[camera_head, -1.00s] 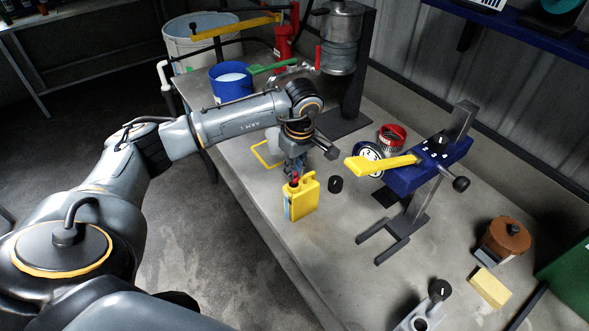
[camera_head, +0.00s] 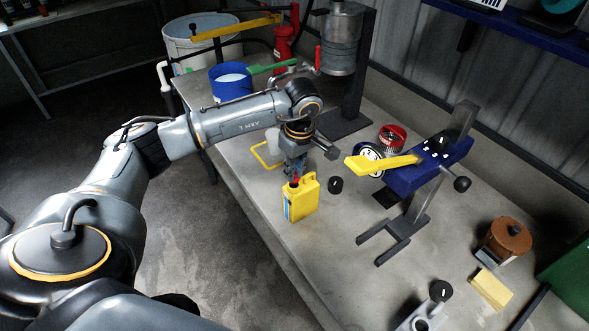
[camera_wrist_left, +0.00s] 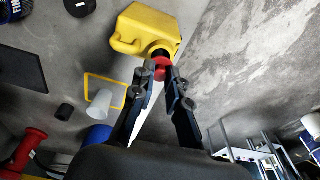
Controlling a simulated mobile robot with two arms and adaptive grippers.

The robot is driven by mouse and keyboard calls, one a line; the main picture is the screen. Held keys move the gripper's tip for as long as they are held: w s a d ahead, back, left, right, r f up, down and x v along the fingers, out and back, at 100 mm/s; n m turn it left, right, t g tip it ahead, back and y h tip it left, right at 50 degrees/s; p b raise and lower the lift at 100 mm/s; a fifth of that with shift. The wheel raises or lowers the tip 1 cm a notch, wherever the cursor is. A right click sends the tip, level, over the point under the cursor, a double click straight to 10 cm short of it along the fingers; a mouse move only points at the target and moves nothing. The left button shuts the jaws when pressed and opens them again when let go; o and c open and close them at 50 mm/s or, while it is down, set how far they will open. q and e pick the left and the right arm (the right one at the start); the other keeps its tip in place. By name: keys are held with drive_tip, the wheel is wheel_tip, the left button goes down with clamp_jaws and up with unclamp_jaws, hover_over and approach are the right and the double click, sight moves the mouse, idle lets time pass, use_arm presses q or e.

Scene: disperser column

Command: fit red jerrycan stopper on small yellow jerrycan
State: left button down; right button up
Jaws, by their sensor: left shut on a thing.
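The small yellow jerrycan (camera_head: 303,198) stands upright on the grey bench near its front edge; it also shows in the left wrist view (camera_wrist_left: 150,27). The red stopper (camera_wrist_left: 161,68) is between the fingertips of my left gripper (camera_wrist_left: 163,75), at the jerrycan's mouth. In the head view my left gripper (camera_head: 295,168) points down just above the jerrycan, and the red stopper (camera_head: 294,183) shows at its neck. I cannot tell whether the stopper is seated in the mouth or only touching it. My right gripper is not in view.
A black cap (camera_head: 335,184) lies right of the jerrycan. A blue press with a yellow lever (camera_head: 383,163) stands further right. A yellow frame (camera_head: 266,156), a pale cup (camera_head: 273,141) and a blue bucket (camera_head: 231,83) are behind.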

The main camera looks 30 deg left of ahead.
sight(298, 189)
use_arm(q)
drive_tip(key=shift+f+b, duration=1.05)
drive_tip(key=shift+f, duration=0.15)
drive_tip(key=c, duration=1.3)
unclamp_jaws()
drive_tip(key=shift+o, duration=0.2)
wheel_tip(298, 189, up, 12)
drive_tip(key=d, duration=0.1)
drive_tip(key=shift+s+d, duration=0.15)
drive_tip(key=shift+s, duration=0.1)
